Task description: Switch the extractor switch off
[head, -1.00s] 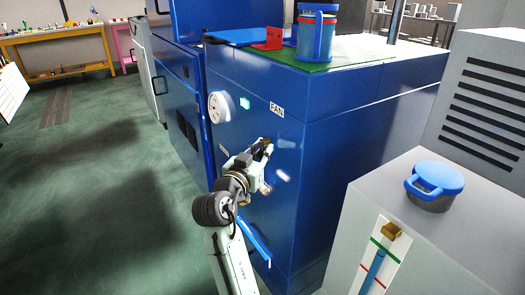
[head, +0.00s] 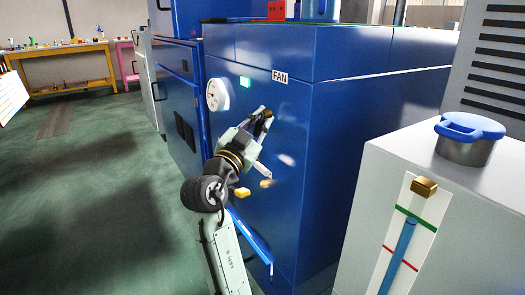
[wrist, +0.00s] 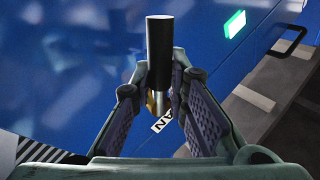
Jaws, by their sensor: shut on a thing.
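The extractor switch is a lever with a black cylindrical handle (wrist: 160,52) on a bright metal shaft. In the wrist view it stands between the fingers of my gripper (wrist: 160,85), which is shut on it. A brass-coloured piece shows behind the shaft. The FAN label (head: 280,76) is on the blue cabinet face above my gripper; part of it also shows in the wrist view (wrist: 162,124). A lit green lamp (head: 245,82) is left of the label. In the head view my gripper (head: 268,142) is at the cabinet front and mostly hides the switch.
The blue cabinet (head: 340,120) fills the middle. A round white gauge (head: 217,94) is left of the lamp. A grey box (head: 385,165) with a blue-handled lid (head: 470,127) stands at the right. Green floor (head: 90,200) is free at the left.

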